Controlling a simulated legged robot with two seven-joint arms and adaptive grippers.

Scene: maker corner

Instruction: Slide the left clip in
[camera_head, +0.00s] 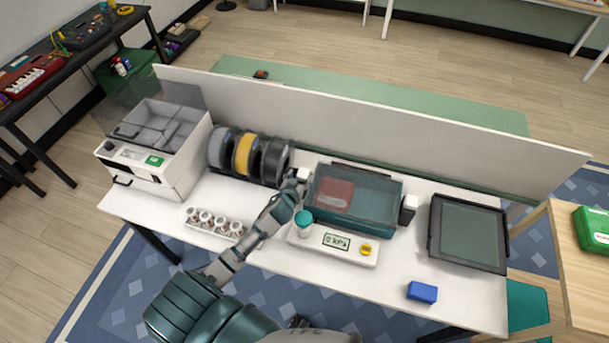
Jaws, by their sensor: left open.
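A teal box (375,213) with a see-through top stands at the middle of the white table, a reddish item (335,193) showing inside. The left clip (304,174), a small white block, is at the box's left end. The right clip (408,204), white with a dark front, is at its right end. My left gripper (296,182) is open right by the left clip; at this size I cannot tell whether they touch. My right gripper is not in view.
A white base (310,244) with a "0 kPa" display, a yellow knob (366,249) and a teal-capped part (304,222) lies in front of the box. Filament spools (244,155), a jar rack (192,223), a dark tray (468,233) and a blue block (422,292) stand around.

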